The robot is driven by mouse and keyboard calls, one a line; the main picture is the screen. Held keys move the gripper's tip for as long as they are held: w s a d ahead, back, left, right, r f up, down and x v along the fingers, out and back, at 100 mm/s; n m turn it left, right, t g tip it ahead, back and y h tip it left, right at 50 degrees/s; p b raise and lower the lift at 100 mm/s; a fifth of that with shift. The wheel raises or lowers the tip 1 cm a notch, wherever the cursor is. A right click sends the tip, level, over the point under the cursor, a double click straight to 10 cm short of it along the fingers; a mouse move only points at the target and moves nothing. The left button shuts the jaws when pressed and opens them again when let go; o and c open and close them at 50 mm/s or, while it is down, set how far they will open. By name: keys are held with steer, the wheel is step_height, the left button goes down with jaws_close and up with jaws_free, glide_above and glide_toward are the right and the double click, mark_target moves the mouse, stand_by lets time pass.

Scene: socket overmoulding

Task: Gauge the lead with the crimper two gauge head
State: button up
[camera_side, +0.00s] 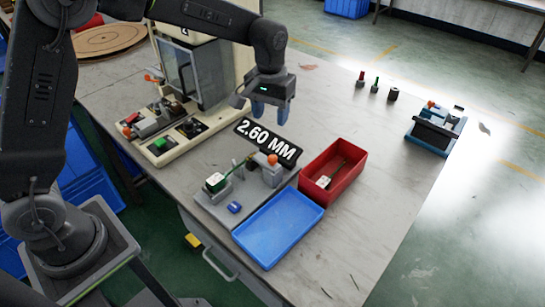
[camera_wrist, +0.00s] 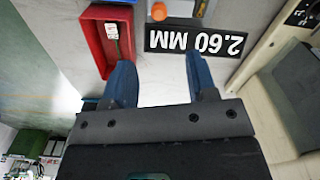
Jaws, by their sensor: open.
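My gripper (camera_side: 269,121) is open and empty, above the table behind the 2.60 MM display (camera_side: 268,142). In the wrist view its two blue fingers (camera_wrist: 160,70) are apart with bare table between them. The grey gauge fixture (camera_side: 222,212) stands on the table. A lead (camera_side: 216,181) with a white and green end sits at its left side, its cable running towards the block with the orange knob (camera_side: 272,160). Another lead with a white plug (camera_side: 323,181) lies in the red tray (camera_side: 350,193). The wrist view shows the display upside down (camera_wrist: 195,41).
An empty blue tray (camera_side: 278,229) is in front of the fixture. A cream machine (camera_side: 222,75) stands at the back left. Small red, green and black pieces (camera_side: 376,85) stand at the back. A blue fixture (camera_side: 435,130) is at the right. Table between is mostly clear.

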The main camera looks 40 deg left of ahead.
mark_target(272, 156)
steer(key=f, duration=1.4)
steer(key=shift+w+d+f, duration=0.1)
steer(key=shift+w+f, duration=0.1)
steer(key=shift+f, duration=0.1)
jaws_close()
